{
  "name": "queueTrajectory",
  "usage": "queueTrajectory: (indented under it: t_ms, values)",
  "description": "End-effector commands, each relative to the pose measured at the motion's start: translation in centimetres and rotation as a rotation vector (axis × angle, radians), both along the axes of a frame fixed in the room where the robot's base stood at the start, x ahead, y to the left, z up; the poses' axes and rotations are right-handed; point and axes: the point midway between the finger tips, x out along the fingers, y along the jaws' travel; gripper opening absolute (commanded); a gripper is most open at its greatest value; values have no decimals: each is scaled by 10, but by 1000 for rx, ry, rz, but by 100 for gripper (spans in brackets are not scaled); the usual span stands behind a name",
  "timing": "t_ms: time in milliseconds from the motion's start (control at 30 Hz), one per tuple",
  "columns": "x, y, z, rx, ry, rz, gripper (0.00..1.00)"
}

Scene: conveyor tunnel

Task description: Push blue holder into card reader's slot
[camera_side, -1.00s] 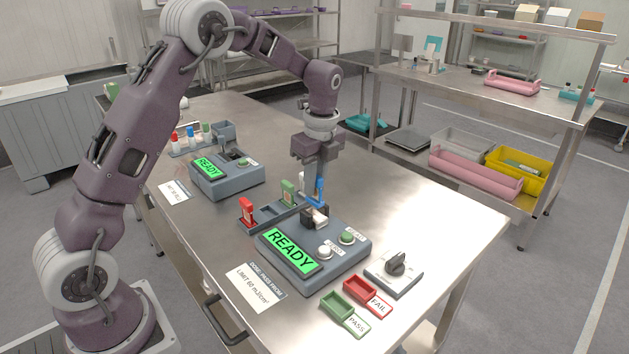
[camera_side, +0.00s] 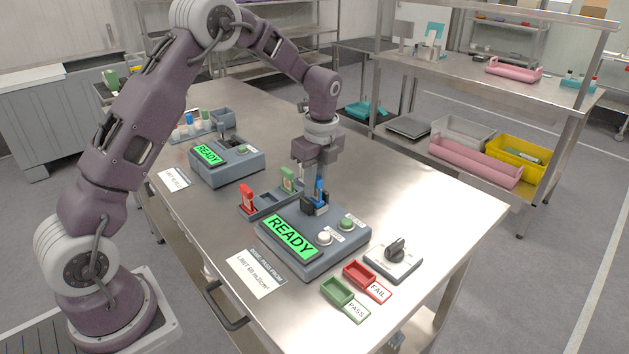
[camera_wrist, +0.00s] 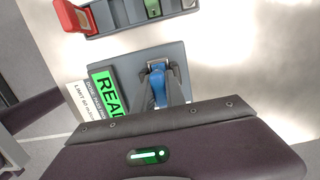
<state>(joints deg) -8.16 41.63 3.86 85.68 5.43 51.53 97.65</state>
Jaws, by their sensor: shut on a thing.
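The blue holder (camera_side: 319,188) stands upright at the back of the front card reader, whose grey body (camera_side: 290,262) carries a green READY screen. My gripper (camera_side: 315,203) is shut on the blue holder, with its fingers low over the dark slot block (camera_side: 308,206). In the wrist view the blue holder (camera_wrist: 157,76) sits between my two dark fingers, in line with the slot part of the card reader (camera_wrist: 122,67). The fingers hide the holder's lower end, so I cannot tell how deep it sits.
A grey rack holds a red holder (camera_side: 247,197) and a green holder (camera_side: 288,179) just behind the reader. A second reader (camera_side: 228,167) stands farther back. Green (camera_side: 337,292) and red (camera_side: 360,273) trays and a knob box (camera_side: 394,258) are in front. The table's right side is clear.

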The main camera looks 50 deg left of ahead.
Motion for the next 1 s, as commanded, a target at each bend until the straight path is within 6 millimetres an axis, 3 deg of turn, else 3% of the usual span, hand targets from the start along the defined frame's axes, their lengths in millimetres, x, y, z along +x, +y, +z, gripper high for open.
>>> queueTrajectory:
  t_ms: [700, 733, 833, 1000]
  values:
    - [-1, 0, -7, 0, 6, 0, 0]
    - [-1, 0, -7, 0, 6, 0, 21]
    - [-1, 0, -7, 0, 6, 0, 41]
    - [-2, 0, -7, 0, 8, 0, 41]
